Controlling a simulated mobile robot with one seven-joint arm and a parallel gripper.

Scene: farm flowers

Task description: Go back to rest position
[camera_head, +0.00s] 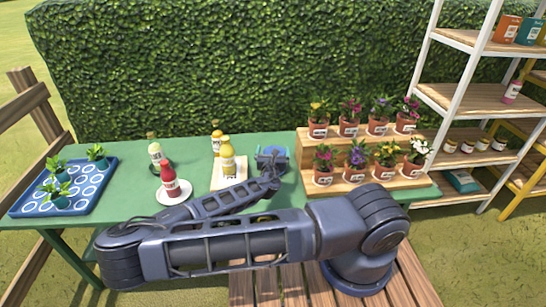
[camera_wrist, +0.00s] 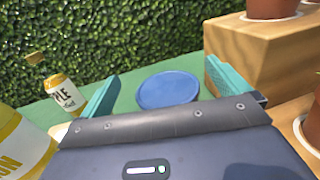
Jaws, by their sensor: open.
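My gripper (camera_head: 271,164) is over the green table (camera_head: 118,228), between the bottles and the wooden flower stand. In the wrist view its two teal fingers (camera_wrist: 162,80) are spread wide with nothing held between them. A round blue disc (camera_wrist: 168,89) lies on the table and shows between and beyond the fingers. My arm is folded across the front of the table and hides part of it.
A yellow bottle (camera_head: 228,158) stands close left of my gripper. A red bottle (camera_head: 170,180) stands on a white plate further left. The stepped stand (camera_head: 303,178) with several potted flowers is close right. A blue tray (camera_head: 20,207) with seedlings is at far left.

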